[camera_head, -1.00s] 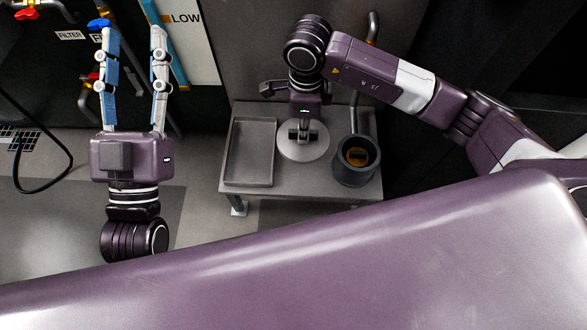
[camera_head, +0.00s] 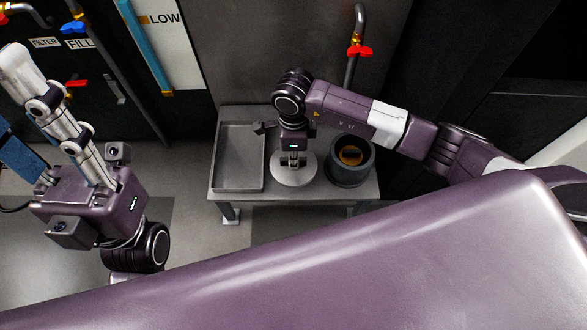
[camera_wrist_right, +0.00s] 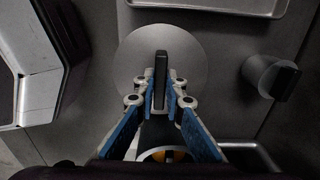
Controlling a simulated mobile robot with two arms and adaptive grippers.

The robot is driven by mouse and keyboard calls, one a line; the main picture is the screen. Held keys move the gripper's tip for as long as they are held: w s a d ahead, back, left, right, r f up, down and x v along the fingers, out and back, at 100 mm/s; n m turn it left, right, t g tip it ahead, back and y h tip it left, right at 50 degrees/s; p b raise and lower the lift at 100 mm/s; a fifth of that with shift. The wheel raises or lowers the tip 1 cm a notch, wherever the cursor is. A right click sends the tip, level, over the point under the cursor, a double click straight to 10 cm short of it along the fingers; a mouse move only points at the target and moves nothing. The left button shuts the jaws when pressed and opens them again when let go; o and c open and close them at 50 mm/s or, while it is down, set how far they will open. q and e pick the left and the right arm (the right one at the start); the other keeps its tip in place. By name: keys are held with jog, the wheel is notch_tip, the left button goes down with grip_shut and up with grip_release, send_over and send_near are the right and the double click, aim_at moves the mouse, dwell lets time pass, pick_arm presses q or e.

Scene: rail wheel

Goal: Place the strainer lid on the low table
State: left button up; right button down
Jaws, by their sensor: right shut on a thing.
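The strainer lid appears as a round grey disc with an upright dark bar handle. In the head view the lid (camera_head: 293,174) is over the low table (camera_head: 303,191), between a tray and a dark pot. My right gripper (camera_head: 293,157) is directly above the disc. In the right wrist view its blue-padded fingers (camera_wrist_right: 161,88) are shut on the handle, and the disc (camera_wrist_right: 190,52) spreads around it. I cannot tell whether the disc touches the table. My left gripper (camera_head: 12,98) is open and empty at the left, partly cut off by the frame edge.
A shallow grey tray (camera_head: 239,185) lies on the table's left part. The dark open pot (camera_head: 349,174) with something orange inside stands at its right. A pipe with a red valve handle (camera_head: 358,51) rises behind. Floor left of the table is clear.

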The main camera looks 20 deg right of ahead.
notch_tip(320, 180, down, 5)
jog(key=shift+f+b, duration=0.1)
jog(key=shift+b, duration=0.95)
jog(key=shift+f, duration=0.25)
jog(key=shift+r, duration=0.1)
jog(key=shift+f, duration=0.2)
jog(key=c, duration=2)
grip_release()
